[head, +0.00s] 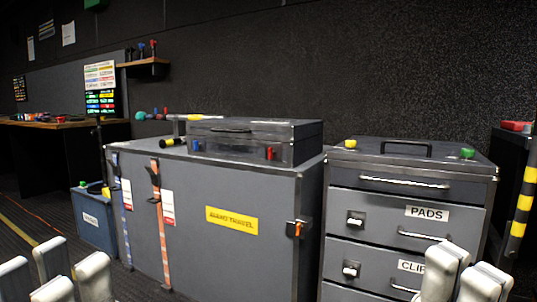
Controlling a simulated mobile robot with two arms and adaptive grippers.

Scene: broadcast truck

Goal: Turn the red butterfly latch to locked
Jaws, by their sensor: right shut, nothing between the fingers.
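A small red latch (270,153) is on the front of the low grey case (250,131), near its right end. I cannot tell its turn position at this size. A blue latch (194,146) is at the left end of the same front. An orange-red latch (298,229) with a dark plate is at the right edge of the big grey trunk's front (240,258). My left gripper (56,273) is open and empty at the bottom left, apart from the trunk. My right gripper (462,277) is shut and empty in front of the drawer cabinet, away from all latches.
The drawer cabinet (345,200) stands to the right of the trunk, with handles and labels. A blue bin (93,222) is on the floor at the left. A flashlight (173,142) lies on the trunk top. Carpet (28,218) is open at the left.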

